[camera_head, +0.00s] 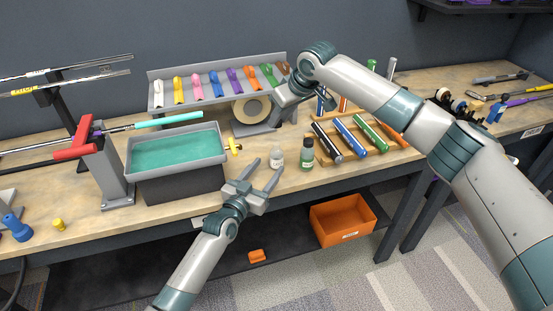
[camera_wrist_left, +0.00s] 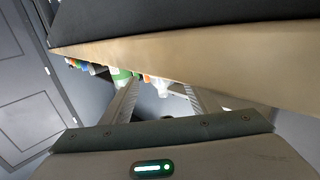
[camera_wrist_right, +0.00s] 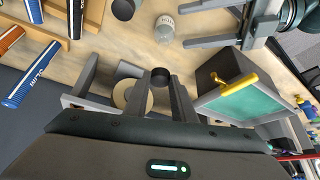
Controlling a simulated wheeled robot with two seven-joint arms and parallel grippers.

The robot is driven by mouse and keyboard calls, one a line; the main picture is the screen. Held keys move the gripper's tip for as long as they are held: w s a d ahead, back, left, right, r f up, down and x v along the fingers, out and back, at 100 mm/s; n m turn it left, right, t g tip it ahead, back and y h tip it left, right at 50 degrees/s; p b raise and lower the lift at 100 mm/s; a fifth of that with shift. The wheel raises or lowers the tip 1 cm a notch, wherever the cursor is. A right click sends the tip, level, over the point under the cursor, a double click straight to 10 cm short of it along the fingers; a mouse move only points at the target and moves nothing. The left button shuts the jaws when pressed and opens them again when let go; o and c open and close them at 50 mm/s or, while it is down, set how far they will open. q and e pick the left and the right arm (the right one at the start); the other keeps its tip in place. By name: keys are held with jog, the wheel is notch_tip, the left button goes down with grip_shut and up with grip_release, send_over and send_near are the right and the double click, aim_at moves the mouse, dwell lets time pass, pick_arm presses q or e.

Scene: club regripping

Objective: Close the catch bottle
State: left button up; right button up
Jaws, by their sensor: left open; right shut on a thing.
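The catch bottle appears to be the small clear bottle (camera_head: 277,158) standing near the bench's front edge. From above, in the right wrist view, it (camera_wrist_right: 164,30) shows a pale top with no dark cap. My left gripper (camera_head: 268,166) is open, its two fingers pointing at the bottle, which stands just beyond the fingertips. The left wrist view shows the bottle (camera_wrist_left: 162,88) ahead between the fingers. My right gripper (camera_wrist_right: 160,82) is shut on a small black cap (camera_wrist_right: 160,75), above the bench behind the bottle. In the head view the cap cannot be made out.
A green bottle with a dark cap (camera_head: 306,155) stands right beside the clear one. A grey basin of teal liquid (camera_head: 176,152) with a yellow handle (camera_head: 234,146) is to the left. A tape roll (camera_head: 250,109) stands behind; a rack of grips (camera_head: 352,138) is right.

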pick_arm(q)
jog(key=shift+x, duration=2.55)
grip_shut()
pick_arm(e)
send_over(275, 143)
jog(key=s+d, duration=0.2)
jog(key=shift+w+a+f, duration=0.1)
jog(key=shift+a+f, duration=0.05)
jog(key=shift+f, duration=1.1)
jog(key=shift+w+a+f, duration=0.1)
jog(key=shift+f, duration=1.1)
jog(key=shift+s+f, duration=0.1)
jog(key=shift+f, duration=0.05)
jog(key=shift+f, duration=0.75)
jog(key=shift+f, duration=0.55)
